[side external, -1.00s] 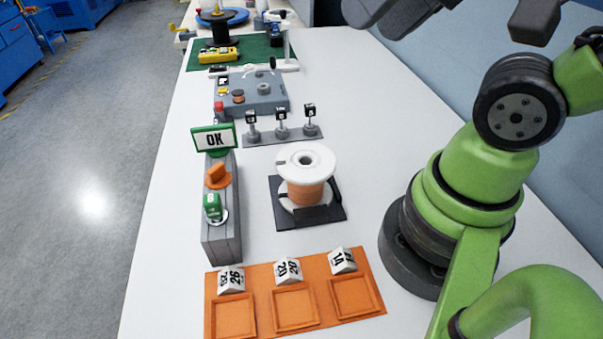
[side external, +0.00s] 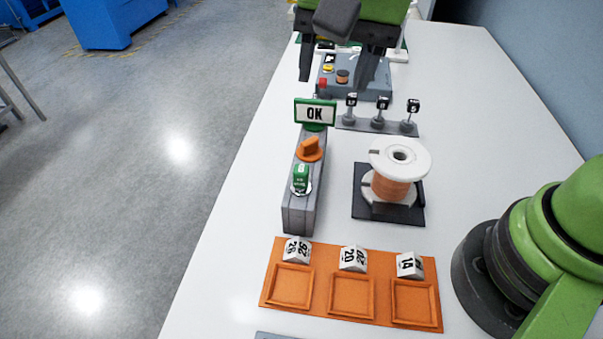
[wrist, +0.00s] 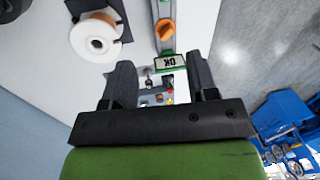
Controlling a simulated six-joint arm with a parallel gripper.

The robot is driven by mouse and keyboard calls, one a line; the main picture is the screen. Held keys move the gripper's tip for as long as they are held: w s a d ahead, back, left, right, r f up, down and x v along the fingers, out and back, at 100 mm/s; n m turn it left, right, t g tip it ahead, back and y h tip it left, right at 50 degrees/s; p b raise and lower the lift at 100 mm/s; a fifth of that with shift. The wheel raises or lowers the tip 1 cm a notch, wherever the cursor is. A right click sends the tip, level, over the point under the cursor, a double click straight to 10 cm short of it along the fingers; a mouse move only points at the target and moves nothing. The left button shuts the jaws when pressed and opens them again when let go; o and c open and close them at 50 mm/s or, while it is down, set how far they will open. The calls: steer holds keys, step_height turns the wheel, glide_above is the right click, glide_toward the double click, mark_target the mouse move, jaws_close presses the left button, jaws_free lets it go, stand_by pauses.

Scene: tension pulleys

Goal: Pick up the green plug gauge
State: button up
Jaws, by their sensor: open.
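The green plug gauge (side external: 301,180) appears to be the small upright green piece with white markings. It stands on a pale round seat at the near end of a long grey block (side external: 293,217). It is not clearly visible in the wrist view. My gripper (side external: 336,78) is open and empty, with its dark fingers pointing down. It hangs beyond the plug gauge, behind the green-framed OK sign (side external: 315,113). In the wrist view my gripper (wrist: 158,62) has its fingers apart, with the OK sign (wrist: 171,63) showing near the right finger.
An orange knob-like piece (side external: 310,149) stands between the plug gauge and the sign. A wire spool (side external: 392,182) is to the right. An orange tray (side external: 324,310) with numbered blocks lies in front. Several small posts (side external: 379,113) and a grey-blue box (side external: 357,78) are behind.

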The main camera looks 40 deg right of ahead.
steer(key=g, duration=0.1)
glide_above(301, 168)
steer(key=shift+m+h, duration=0.4)
step_height(301, 168, down, 6)
steer(key=shift+w+r, duration=0.1)
steer(key=shift+r, duration=0.15)
step_height(301, 168, down, 4)
steer(key=shift+a+f, duration=0.1)
steer(key=shift+f, duration=0.1)
step_height(301, 168, down, 6)
steer(key=shift+r, duration=0.1)
jaws_close()
